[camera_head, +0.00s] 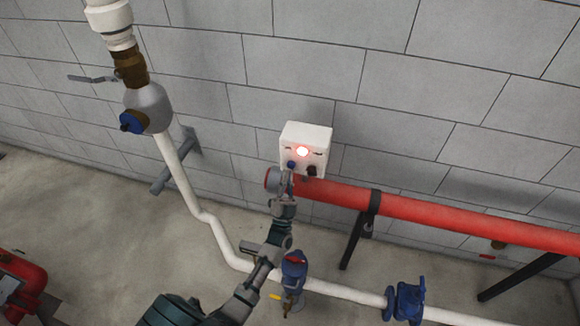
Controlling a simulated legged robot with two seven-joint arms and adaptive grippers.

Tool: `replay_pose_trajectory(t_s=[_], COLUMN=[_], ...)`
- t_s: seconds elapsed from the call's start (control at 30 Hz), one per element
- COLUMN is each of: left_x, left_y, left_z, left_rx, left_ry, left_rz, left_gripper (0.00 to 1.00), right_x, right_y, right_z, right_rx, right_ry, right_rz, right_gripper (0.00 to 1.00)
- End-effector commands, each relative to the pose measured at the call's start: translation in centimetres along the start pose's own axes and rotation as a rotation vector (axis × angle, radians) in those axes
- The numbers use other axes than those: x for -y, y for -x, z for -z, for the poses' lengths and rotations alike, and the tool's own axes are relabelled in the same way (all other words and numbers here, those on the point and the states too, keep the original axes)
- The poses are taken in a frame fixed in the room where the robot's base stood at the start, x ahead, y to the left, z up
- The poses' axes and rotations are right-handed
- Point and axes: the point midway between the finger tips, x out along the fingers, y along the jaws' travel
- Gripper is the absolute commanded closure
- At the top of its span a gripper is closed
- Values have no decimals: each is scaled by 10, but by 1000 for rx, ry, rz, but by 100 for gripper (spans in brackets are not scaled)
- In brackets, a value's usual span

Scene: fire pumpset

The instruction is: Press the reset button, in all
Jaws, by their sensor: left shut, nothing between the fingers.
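A white control box (318,134) is mounted on the grey block wall near the middle of the view. Below the light are a small blue button (291,165) on the left and a dark knob (312,171) on the right. Which one is the reset button, I cannot read. My left gripper (289,176) is shut and empty, with its tip at the lower left of the box, just under the blue button. Whether it touches the button I cannot tell. My right gripper is not in view.
A thick red pipe (430,215) on black stands runs right from below the box. White pipes (183,180) with a blue-handled valve (133,122) stand left. Blue valves (405,301) sit along the low white pipe. Red equipment (22,283) is at lower left.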

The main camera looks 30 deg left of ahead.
Motion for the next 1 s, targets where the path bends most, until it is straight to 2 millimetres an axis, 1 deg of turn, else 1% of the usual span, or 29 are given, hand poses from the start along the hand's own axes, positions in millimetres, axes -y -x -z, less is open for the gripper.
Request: replay_pose_trajectory(t_s=[0.43, 1.0], left_x=[-5, -7], left_y=[-6, -8], left_z=[-5, -6], left_rx=[0, 0], left_ry=[0, 0], left_rz=[1, 1], left_gripper=[100, 100], right_x=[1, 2], right_y=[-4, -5], right_z=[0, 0], right_rx=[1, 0], right_ry=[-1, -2], right_rz=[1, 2], right_gripper=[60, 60])
